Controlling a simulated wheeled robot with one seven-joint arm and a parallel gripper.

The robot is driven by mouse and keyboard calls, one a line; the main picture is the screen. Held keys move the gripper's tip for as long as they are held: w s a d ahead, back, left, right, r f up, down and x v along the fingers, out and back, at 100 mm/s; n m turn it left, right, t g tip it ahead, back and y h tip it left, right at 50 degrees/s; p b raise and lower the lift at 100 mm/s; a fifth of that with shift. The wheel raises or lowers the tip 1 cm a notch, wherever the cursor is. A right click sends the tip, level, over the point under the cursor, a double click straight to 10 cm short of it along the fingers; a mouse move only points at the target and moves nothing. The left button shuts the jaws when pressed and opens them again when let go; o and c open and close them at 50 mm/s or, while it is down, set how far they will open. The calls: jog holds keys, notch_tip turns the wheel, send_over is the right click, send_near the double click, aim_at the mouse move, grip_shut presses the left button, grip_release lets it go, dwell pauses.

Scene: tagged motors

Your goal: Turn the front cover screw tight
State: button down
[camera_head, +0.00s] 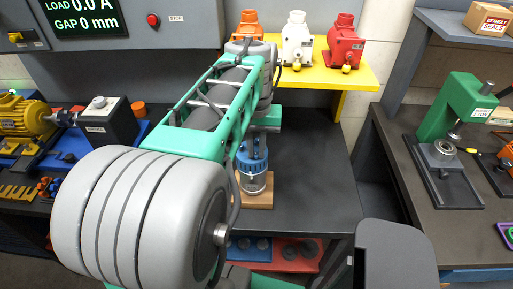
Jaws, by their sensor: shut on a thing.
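A motor stands upright on a tan wooden block (258,203) on the dark bench. Its lower body (256,183) is a silvery cylinder, and its upper part is a blue cover (252,160). My gripper (253,143) points down from my teal wrist and is shut at the top of the blue cover. My arm crosses in front of it and hides part of the hand. The screw itself is too small and covered to make out between the jaws.
A yellow shelf (345,72) behind holds an orange motor (249,25), a white motor (296,40) and a red motor (343,45). A green press (455,110) stands on the right bench. The bench right of the block is clear.

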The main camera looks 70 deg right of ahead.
aim_at(256, 154)
jog(key=shift+d+r+m, duration=0.1)
jog(key=shift+r+m, duration=0.05)
jog(key=shift+m, duration=1)
jog(key=shift+r+m, duration=0.15)
jog(key=shift+m, duration=1)
jog(key=c, duration=1.8)
grip_release()
jog(key=o, duration=0.4)
jog(key=shift+f, duration=0.15)
notch_tip(256, 154, up, 8)
jog(key=shift+f+b, duration=0.1)
jog(key=shift+b, duration=0.5)
